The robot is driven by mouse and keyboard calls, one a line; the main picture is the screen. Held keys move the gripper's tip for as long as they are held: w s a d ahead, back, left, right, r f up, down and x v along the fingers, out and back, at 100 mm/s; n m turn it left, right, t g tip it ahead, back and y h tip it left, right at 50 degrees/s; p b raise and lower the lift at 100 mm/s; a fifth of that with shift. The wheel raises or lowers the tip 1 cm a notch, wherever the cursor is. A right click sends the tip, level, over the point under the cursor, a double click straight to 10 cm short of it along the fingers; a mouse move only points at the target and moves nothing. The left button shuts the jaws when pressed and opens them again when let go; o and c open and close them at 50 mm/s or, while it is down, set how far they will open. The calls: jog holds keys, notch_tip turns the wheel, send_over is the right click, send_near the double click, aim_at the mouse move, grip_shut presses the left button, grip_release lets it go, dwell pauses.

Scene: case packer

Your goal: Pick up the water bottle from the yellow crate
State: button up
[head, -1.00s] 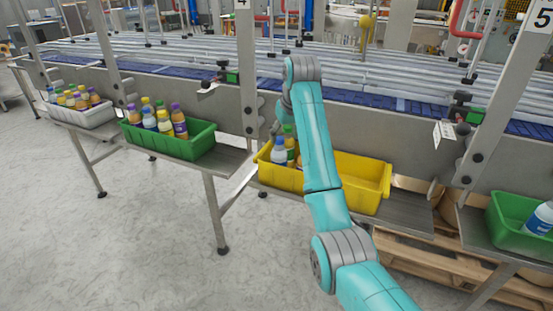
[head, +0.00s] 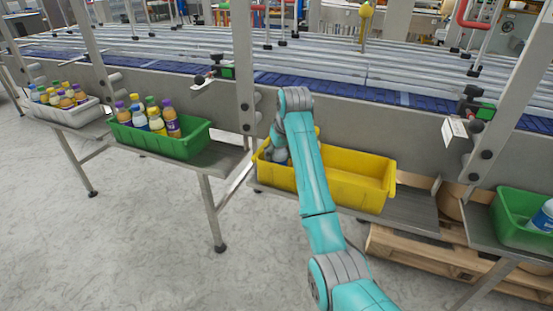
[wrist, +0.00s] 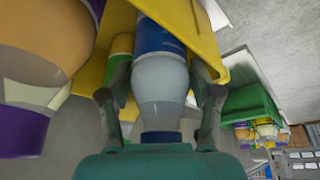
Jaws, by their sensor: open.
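The yellow crate (head: 358,186) stands on the metal shelf in the middle of the head view, and its yellow wall (wrist: 207,42) also shows in the wrist view. The water bottle (wrist: 159,80), with a clear neck, blue label and blue cap, stands at the crate's left end. My gripper (wrist: 160,92) is open, with one finger on each side of the bottle's neck. The cap is close to my palm. I cannot tell whether the fingers touch it.
In the wrist view, an orange bottle (wrist: 42,42) is close on the left and a green-topped bottle (wrist: 119,48) is beside the left finger. A green crate (head: 160,146) and a white crate with bottles stand left. Another green crate (head: 512,229) is at right. The yellow crate's right half looks empty.

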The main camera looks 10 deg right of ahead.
jog(key=shift+r, duration=0.1)
jog(key=c, duration=1)
jog(key=shift+r, duration=0.1)
